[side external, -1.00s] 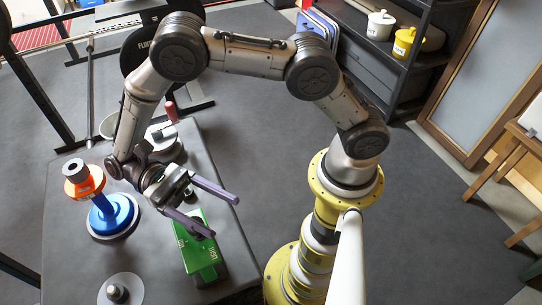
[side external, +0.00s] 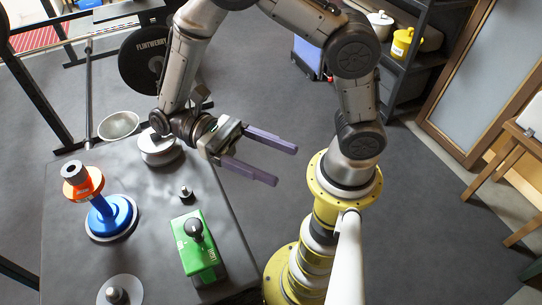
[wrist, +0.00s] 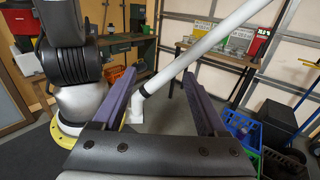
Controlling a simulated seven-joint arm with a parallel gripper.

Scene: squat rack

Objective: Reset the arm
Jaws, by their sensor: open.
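My gripper (side external: 274,159) is open and empty, held in the air past the right edge of the grey table (side external: 155,230). Its two purple fingers point right in the side external view. In the wrist view the fingers (wrist: 157,85) are spread apart with nothing between them; the room lies beyond. My arm arches from the yellow base up and over to the gripper. The task names no object.
On the table stand a blue stand with an orange collar (side external: 110,215), a green block (side external: 203,256) with a dark knob, a small dark weight (side external: 186,192), a grey disc (side external: 121,290) and a pale round container (side external: 160,150). A weight plate (side external: 143,60) and shelf (side external: 415,75) stand behind.

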